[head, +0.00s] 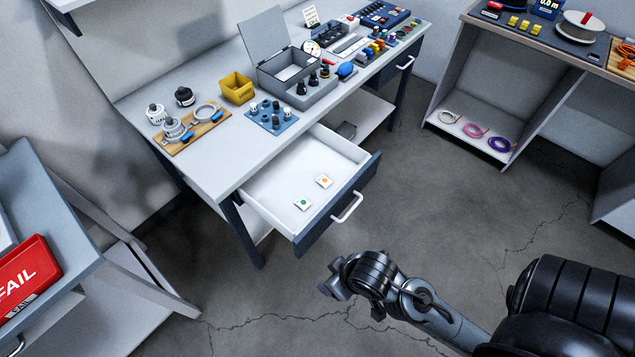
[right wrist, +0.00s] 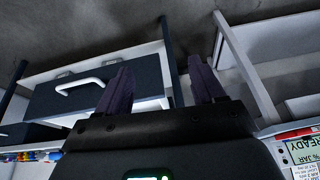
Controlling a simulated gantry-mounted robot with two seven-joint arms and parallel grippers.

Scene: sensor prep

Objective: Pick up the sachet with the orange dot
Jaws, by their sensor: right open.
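The sachet with the orange dot (head: 324,181) is a small white packet lying flat in the open drawer (head: 262,190) of the workbench. A second white sachet with a green dot (head: 303,204) lies nearer the drawer front, apart from the first. My right gripper (head: 334,286) is outside the drawer, in front of it and lower in the picture. In the right wrist view its two dark fingers (right wrist: 158,85) are spread with nothing between them. Neither sachet shows in that view. My left gripper is not in view.
The drawer's dark front with its white handle (head: 347,207) stands between my right gripper and the sachets. The workbench top (head: 222,150) holds a yellow bin (head: 237,88), an open grey case (head: 300,92) and a blue tray (head: 270,115). The floor around my right arm is clear.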

